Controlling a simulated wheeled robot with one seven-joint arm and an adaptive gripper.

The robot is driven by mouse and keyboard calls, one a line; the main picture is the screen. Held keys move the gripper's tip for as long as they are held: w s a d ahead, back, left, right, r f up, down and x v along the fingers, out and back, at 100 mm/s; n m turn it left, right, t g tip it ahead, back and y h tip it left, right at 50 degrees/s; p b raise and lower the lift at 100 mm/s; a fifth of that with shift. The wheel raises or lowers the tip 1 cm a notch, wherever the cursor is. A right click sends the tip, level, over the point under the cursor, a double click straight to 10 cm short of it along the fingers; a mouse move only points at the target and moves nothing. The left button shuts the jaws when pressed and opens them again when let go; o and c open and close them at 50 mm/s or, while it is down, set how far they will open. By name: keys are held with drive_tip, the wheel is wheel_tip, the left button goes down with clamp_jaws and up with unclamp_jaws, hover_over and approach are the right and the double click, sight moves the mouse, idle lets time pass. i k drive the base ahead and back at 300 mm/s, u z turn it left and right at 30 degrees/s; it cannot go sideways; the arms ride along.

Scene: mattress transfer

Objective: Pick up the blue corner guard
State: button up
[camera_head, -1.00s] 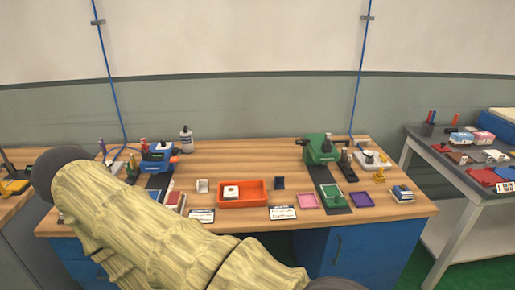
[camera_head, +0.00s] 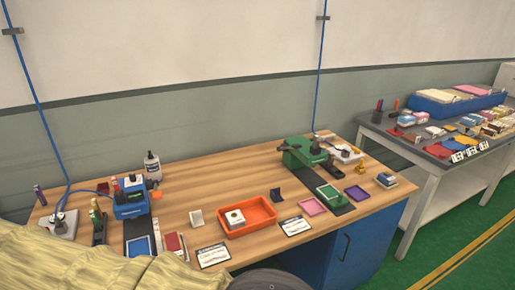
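A small dark blue angled piece (camera_head: 277,195), which looks like the blue corner guard, stands on the wooden bench (camera_head: 205,180) just right of the orange tray. A similar pale grey angled piece (camera_head: 196,218) stands left of the tray. My arm, in a yellowish sleeve, fills the lower left corner and hides the front left of the bench. My gripper is not in view. Nothing touches the dark blue piece.
The orange tray (camera_head: 262,223) holds a white block (camera_head: 235,218). A green machine (camera_head: 303,153) and a blue machine (camera_head: 131,205) stand on the bench. A grey table (camera_head: 432,162) stands beyond, with green floor between.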

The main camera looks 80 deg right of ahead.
sight(277, 195)
drive_tip(key=z, duration=1.25)
